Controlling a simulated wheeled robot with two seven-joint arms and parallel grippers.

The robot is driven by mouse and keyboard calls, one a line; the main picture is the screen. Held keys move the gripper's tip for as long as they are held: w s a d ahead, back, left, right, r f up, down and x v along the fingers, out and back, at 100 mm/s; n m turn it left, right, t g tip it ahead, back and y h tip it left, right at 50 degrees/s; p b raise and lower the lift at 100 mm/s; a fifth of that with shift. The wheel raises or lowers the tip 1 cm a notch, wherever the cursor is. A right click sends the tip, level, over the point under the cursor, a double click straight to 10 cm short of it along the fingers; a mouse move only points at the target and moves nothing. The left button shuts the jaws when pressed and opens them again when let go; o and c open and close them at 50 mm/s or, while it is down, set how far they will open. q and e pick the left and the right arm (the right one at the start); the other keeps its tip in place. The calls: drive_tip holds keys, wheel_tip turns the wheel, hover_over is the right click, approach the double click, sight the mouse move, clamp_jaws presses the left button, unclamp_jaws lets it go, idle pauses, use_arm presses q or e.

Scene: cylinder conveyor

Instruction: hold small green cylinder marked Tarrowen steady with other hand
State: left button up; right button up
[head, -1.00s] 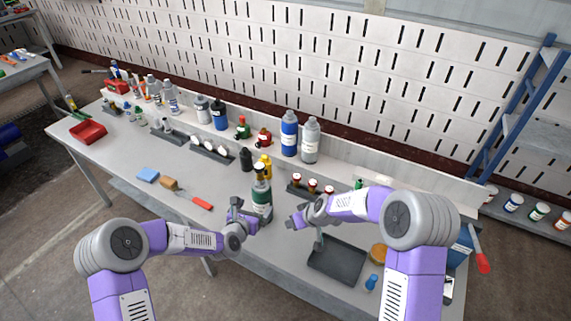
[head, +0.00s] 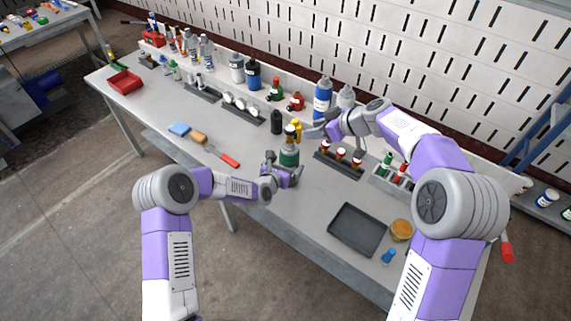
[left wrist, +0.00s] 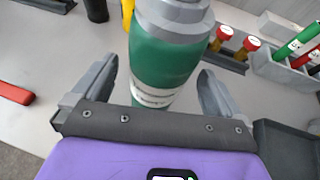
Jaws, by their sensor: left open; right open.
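Yellow (head: 296,129) and black (head: 276,122) bottles stand just behind the cylinder. Red-capped vials in a rack (head: 324,157) are to its right, and a dark tray (head: 357,230) is front right. A red-handled tool (head: 229,160) lies left. Bench between is clear.

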use_arm(q)
drive_tip(key=shift+x, duration=1.6)
drive_tip(key=shift+c, duration=0.3)
